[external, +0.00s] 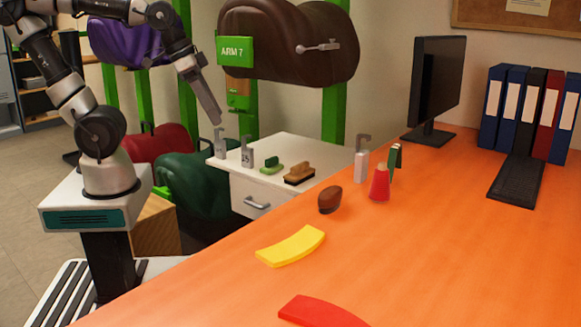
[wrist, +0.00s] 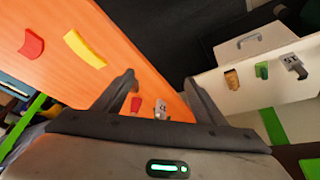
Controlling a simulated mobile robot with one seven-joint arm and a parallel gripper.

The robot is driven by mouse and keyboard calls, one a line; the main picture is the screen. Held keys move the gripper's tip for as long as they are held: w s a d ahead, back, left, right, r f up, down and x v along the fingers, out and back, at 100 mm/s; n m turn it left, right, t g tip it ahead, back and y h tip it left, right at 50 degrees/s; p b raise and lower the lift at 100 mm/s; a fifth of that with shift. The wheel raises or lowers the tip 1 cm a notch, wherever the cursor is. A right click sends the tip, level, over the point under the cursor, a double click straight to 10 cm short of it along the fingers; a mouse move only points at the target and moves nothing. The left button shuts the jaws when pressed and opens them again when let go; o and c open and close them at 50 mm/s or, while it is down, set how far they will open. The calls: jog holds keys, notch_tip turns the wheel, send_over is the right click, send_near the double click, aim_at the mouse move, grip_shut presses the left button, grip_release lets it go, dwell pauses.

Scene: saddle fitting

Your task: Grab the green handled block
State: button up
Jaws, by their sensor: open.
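The green handled block (external: 271,165) sits on top of the white cabinet, between a grey hooked weight and a brown brush. It also shows in the wrist view (wrist: 262,70) at the upper right, outside my jaws. My gripper (external: 215,118) is above the left side of the cabinet, up and to the left of the block in the external view.
The brown brush (external: 299,174) and grey hooked weights (external: 246,154) stand close on either side of the block on the white cabinet (external: 300,148). The orange desk (external: 420,240) is to the right. A brown saddle (external: 290,45) on a green rack overhangs behind the cabinet.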

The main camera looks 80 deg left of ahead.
aim_at(271, 158)
jog(key=w+a+f+n+g+p, duration=0.15)
jog(key=w+a+f, duration=0.25)
jog(key=w+a, duration=0.5)
jog(key=a+f+n+g+p, duration=0.1)
jog(key=a+f+n, duration=0.2)
jog(key=a+f, duration=1.1)
jog(key=a+f+n, duration=0.3)
jog(key=a+f, duration=0.9)
jog(key=a, duration=0.5)
jog(key=w+a+y, duration=0.1)
jog(key=w+a, duration=0.1)
jog(key=a, duration=0.1)
jog(key=w+a+y, duration=0.1)
jog(key=w+a, duration=0.2)
jog(key=a, duration=0.1)
jog(key=w+a+n+y, duration=0.1)
jog(key=w+a, duration=0.1)
jog(key=a, duration=0.1)
jog(key=shift+w+a+f+t+b, duration=0.2)
jog(key=shift+a+f+t+b, duration=0.1)
jog(key=shift+a+f+t, duration=0.1)
jog(key=shift+b+x, duration=0.65)
jog(key=shift+x, duration=1.75)
jog(key=shift+w+a, duration=0.1)
jog(key=shift+c, duration=0.2)
jog(key=c, duration=1.1)
